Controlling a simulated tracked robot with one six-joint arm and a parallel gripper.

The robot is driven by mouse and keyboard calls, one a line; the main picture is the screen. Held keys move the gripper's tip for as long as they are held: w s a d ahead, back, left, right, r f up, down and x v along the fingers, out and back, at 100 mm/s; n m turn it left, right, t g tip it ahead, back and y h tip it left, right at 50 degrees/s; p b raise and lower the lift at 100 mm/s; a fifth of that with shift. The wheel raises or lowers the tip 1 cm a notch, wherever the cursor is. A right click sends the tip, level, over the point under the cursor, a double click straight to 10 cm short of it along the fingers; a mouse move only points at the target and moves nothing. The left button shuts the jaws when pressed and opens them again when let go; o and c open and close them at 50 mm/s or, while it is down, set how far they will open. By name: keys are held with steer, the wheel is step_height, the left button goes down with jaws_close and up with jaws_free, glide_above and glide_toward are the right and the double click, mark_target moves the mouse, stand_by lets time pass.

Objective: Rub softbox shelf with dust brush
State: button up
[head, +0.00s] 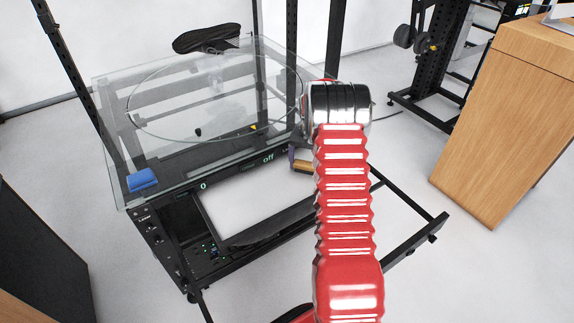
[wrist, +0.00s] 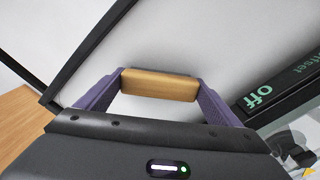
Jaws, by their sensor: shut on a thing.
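My gripper (head: 292,155) has purple fingers, shut on a wooden block that appears to be the dust brush (head: 303,166). In the wrist view, the gripper (wrist: 160,80) holds the brush (wrist: 160,86) crosswise between its fingertips. No bristles show. The softbox shelf (head: 265,208) is the white panel in a black frame, low under the front of the glass turntable. Its white surface also shows behind the brush in the wrist view (wrist: 190,40). The brush is near the shelf's right part; I cannot tell whether they touch. My red arm hides part of the shelf's right side.
The glass top (head: 165,95) with its round plate overhangs the shelf. A blue sponge-like block (head: 142,180) lies on its front left corner and a dark shoe (head: 207,38) is at the back. Black posts and frame bars surround the shelf. A wooden cabinet (head: 500,125) stands right.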

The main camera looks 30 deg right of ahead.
steer(key=shift+r, duration=4.1)
